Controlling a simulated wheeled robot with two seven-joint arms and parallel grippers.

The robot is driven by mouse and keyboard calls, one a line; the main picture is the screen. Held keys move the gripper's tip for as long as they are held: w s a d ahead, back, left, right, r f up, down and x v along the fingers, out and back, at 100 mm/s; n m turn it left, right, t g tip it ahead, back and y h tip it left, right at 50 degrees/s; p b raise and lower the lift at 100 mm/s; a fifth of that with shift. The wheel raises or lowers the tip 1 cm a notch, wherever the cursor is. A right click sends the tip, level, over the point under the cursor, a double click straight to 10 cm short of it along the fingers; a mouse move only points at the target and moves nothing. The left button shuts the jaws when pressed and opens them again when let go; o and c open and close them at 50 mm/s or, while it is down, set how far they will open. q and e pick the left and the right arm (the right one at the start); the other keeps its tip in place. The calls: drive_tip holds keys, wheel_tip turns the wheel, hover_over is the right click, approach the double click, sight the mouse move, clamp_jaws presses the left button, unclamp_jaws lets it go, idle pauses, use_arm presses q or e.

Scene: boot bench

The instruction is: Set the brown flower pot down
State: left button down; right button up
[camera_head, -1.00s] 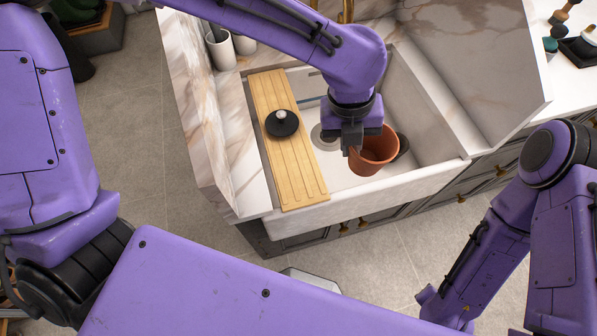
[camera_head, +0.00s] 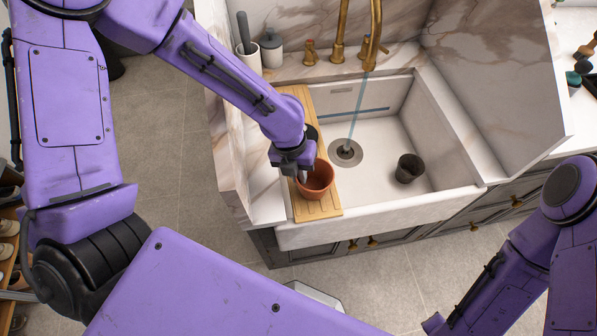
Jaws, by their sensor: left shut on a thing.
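The brown flower pot (camera_head: 318,183) is an upright terracotta pot at the front part of the wooden board (camera_head: 319,209). The board lies across the left side of the white sink. My left gripper (camera_head: 301,174) is shut on the pot's left rim and partly hides it. I cannot tell whether the pot's base touches the board. My right arm shows at the lower right, but its gripper is not in view.
The sink basin (camera_head: 378,140) holds a dark cup (camera_head: 409,168) right of the drain (camera_head: 345,152). A stream runs from the brass tap (camera_head: 372,50) to the drain. A dark, round object on the board is mostly hidden behind my left arm. White containers (camera_head: 271,48) stand at the back left.

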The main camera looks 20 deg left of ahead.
use_arm(q)
drive_tip(key=shift+d, duration=0.1)
drive_tip(key=c, duration=1.7)
unclamp_jaws()
drive_tip(key=shift+f, duration=0.15)
drive_tip(key=o, duration=0.5)
drive_tip(key=shift+c, duration=0.2)
wheel_tip(320, 180, up, 12)
drive_tip(key=a+p, duration=0.1)
drive_tip(key=a, duration=0.1)
drive_tip(key=shift+p, duration=0.4)
drive_tip(key=shift+s, duration=0.1)
